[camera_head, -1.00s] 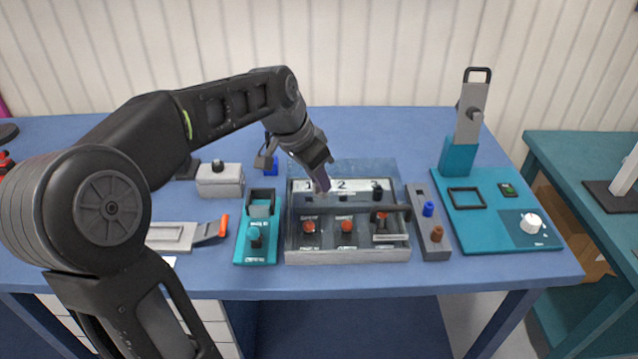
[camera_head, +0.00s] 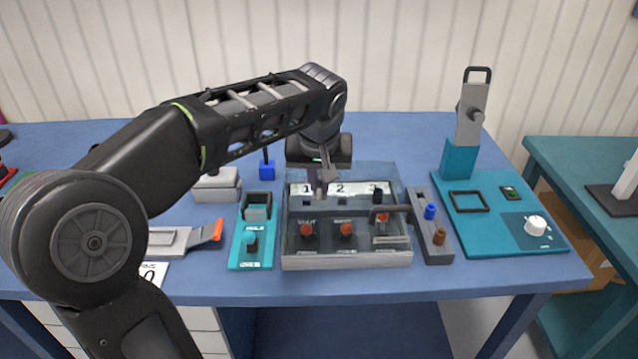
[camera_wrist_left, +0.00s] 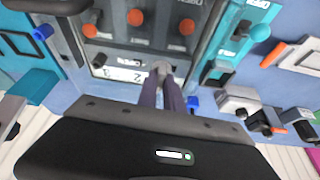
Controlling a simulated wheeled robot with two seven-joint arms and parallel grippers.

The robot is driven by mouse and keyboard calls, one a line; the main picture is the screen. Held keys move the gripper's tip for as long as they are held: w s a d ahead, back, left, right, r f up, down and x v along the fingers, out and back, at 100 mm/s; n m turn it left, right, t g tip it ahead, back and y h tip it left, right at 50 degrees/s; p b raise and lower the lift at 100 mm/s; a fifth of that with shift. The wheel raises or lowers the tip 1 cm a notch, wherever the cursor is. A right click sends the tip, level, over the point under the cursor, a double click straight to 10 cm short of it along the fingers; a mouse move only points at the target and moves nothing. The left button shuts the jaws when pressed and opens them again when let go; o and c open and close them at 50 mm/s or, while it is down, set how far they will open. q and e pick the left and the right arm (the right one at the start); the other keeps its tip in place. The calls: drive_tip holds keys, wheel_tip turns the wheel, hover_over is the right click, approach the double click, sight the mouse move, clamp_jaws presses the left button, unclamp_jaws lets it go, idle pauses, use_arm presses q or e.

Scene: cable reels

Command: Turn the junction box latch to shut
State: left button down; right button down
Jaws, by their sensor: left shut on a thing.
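The junction box (camera_head: 347,263) is a grey tray-like box with a clear cover, several orange-red knobs and the numbers 1, 2 and 3 along its far side. My left gripper (camera_head: 319,190) points down at the far left part of the box, by the number 1. In the left wrist view its two fingers (camera_wrist_left: 168,90) are closed on a small grey knob (camera_wrist_left: 161,67), which I take for the latch. The fingers hide part of it, so its exact angle cannot be told. My right gripper is out of view.
A dark handle bar (camera_head: 391,212) crosses the box's right part. A teal switch unit (camera_head: 250,258) stands close on the left. The table's back is mostly clear.

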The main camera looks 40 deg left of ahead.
use_arm(q)
drive_tip(key=shift+f+n, duration=0.1)
drive_tip(key=shift+n, duration=0.4)
drive_tip(key=c, duration=1.5)
unclamp_jaws()
drive_tip(key=v, duration=0.7)
drive_tip(key=shift+d+r, duration=0.15)
drive_tip(key=shift+r, duration=0.25)
